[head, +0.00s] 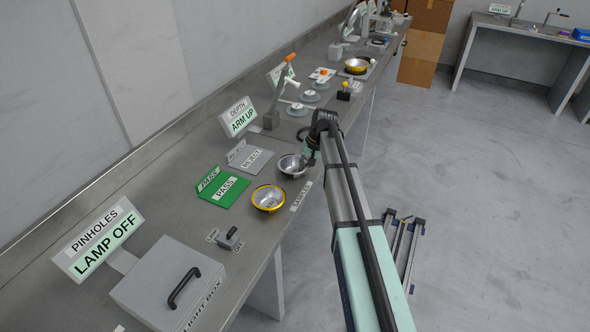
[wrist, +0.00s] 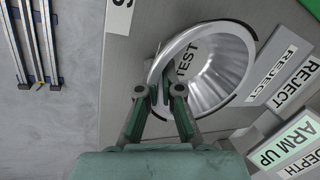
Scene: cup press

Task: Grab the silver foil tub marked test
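The silver foil tub (wrist: 222,66) is round with fluted sloping walls. The word TEST shows inside it in the wrist view. In the head view the tub (head: 291,165) is at the bench's front edge, beside the reject plate. My gripper (wrist: 160,88) has its two green fingers close together at the tub's near rim, one on each side of the wall, and looks shut on it. The finger pads partly hide that stretch of rim. In the head view my gripper (head: 309,158) is at the tub's right side. Whether the tub is lifted off the bench I cannot tell.
A gold-rimmed tub (head: 268,198) stands nearer on the bench by the SAMPLE label (head: 301,196). The green PASS plate (head: 223,190) and grey REJECT plate (head: 251,160) lie behind. The DEPTH sign (head: 238,117) stands beyond. A grey light box (head: 168,284) is at the near end.

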